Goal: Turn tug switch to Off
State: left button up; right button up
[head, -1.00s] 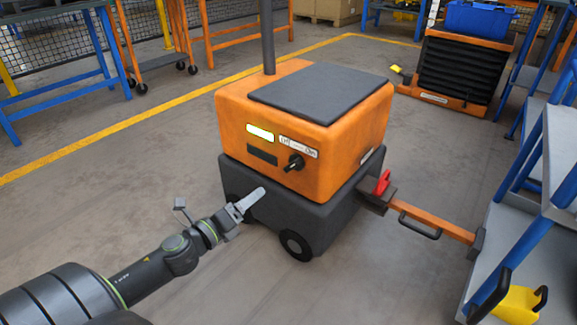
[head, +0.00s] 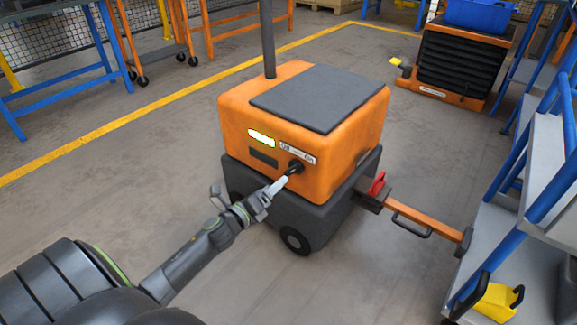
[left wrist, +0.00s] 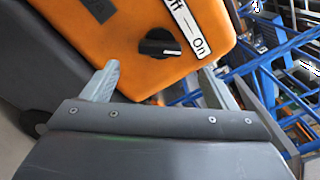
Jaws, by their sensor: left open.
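The orange tug (head: 300,120) stands mid-floor on a dark base. Its black rotary switch (head: 297,166) is on the front face, under a white Off/On label (head: 298,152). In the left wrist view the switch (left wrist: 159,47) has a white mark on its right end, facing the On side of the label (left wrist: 196,40). My left gripper (head: 288,174) is at the switch in the head view and partly covers it. In the left wrist view its fingers (left wrist: 160,78) are spread apart, with the switch ahead between their lines, not gripped. My right gripper is not in view.
A mast (head: 267,40) rises from the tug's back. An orange drawbar (head: 425,218) with a red lever (head: 377,183) links it to a blue-framed cart (head: 545,165) at right. Open floor lies left of the tug.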

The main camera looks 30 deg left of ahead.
aim_at(289, 172)
pick_arm(q)
jog(key=w, duration=0.8)
jog(key=shift+d+p, duration=0.3)
jog(key=shift+c, duration=0.4)
jog(key=shift+s, duration=0.1)
jog(key=c, duration=0.9)
